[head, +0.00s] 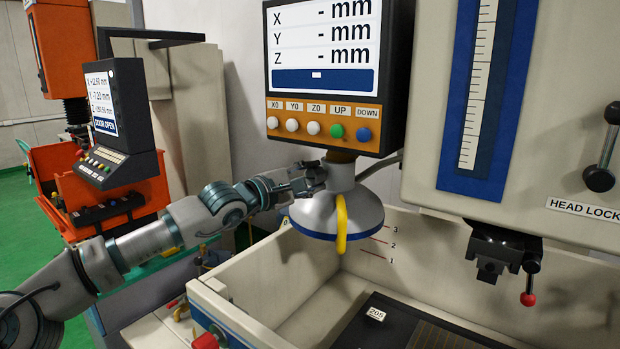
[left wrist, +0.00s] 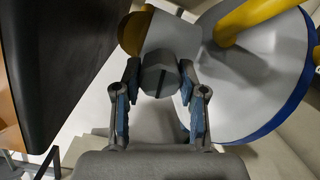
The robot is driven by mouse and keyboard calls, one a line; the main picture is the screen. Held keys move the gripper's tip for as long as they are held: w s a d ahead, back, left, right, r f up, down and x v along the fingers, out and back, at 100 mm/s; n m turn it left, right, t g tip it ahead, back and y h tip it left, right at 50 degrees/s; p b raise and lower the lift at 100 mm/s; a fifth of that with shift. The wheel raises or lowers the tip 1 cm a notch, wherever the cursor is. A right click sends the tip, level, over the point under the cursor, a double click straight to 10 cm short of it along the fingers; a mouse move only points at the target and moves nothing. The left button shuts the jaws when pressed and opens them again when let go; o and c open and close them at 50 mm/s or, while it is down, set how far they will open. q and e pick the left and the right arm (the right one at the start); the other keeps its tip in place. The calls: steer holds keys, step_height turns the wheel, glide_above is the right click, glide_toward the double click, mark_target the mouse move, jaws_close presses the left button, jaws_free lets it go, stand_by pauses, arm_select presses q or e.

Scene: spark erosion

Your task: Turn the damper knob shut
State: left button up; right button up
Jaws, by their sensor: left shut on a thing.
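The damper knob (left wrist: 160,76) is grey with a dark slot line. It sits on the grey neck of a suction hood (left wrist: 262,85), which is grey with a blue rim and a yellow handle. In the head view the hood (head: 318,218) hangs under the display, over the tank's far left corner. My left gripper (head: 314,177) reaches the neck from the left and hides the knob there. In the left wrist view the two fingers of my left gripper (left wrist: 161,90) stand on either side of the knob, shut on it. My right gripper is not in view.
A display panel (head: 322,82) with several buttons is just above my left gripper. The cream tank wall (head: 283,268) lies below. A machine head (head: 492,250) with a red-knobbed lever is at the right. An orange machine (head: 98,188) stands back left.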

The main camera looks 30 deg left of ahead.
arm_select(q)
steer(key=shift+f+m, duration=0.1)
steer(key=shift+m, duration=1)
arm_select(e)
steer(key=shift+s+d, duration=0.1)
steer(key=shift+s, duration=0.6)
arm_select(q)
steer(key=shift+f, duration=0.1)
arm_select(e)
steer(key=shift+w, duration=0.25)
arm_select(q)
steer(key=o, duration=1.1)
steer(key=shift+w, duration=0.1)
steer(key=shift+o, duration=0.2)
